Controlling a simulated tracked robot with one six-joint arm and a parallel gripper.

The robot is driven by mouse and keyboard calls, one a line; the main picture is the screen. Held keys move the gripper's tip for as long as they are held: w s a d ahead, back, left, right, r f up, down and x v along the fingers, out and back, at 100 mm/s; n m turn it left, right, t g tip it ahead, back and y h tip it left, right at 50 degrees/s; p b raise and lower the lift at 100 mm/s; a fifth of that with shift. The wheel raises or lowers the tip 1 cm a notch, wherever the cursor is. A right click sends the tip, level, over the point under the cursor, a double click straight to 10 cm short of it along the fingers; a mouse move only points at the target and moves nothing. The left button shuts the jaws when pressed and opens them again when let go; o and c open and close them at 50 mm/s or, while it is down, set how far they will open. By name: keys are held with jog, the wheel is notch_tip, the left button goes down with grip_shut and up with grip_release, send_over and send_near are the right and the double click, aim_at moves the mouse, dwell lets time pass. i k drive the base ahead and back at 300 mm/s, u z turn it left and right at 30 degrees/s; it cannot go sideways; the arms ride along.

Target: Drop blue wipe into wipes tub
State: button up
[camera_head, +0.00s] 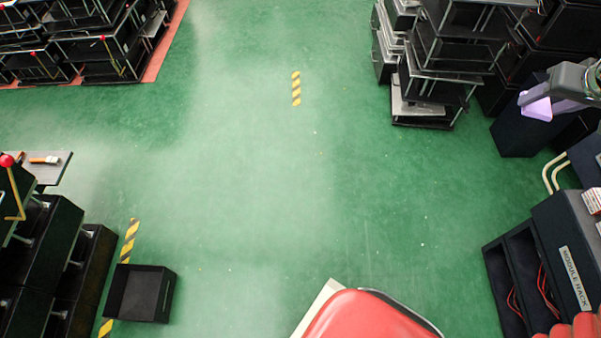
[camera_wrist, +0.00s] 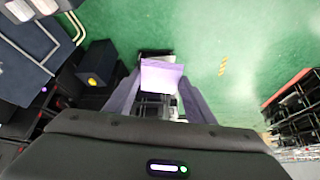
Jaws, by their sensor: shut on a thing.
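My gripper (camera_head: 552,95) is at the right of the head view, shut on a pale lavender-blue wipe (camera_head: 537,108) that hangs from it in front of a dark box. In the wrist view the wipe (camera_wrist: 161,76) spans the space between the two fingers of my gripper (camera_wrist: 160,92), above the green floor. I cannot pick out a tub marked for wipes in either view. An open black bin (camera_head: 140,294) stands on the floor at the lower left of the head view, far from my gripper; its inside looks dark and empty.
A module rack (camera_head: 565,262) with red cables stands at lower right, below two cream hoses (camera_head: 549,173). Stacked dark shelving (camera_head: 435,65) stands at upper right. Black units with a red-knobbed lever (camera_head: 7,160) stand at left. The green floor between is mostly clear.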

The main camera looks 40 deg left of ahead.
aim_at(149, 294)
jog(key=z, duration=0.85)
jog(key=i, duration=0.15)
jog(key=u, duration=3.15)
jog(key=i, duration=0.3)
jog(key=u, duration=2.6)
jog(key=k, duration=0.1)
jog(key=z, duration=0.4)
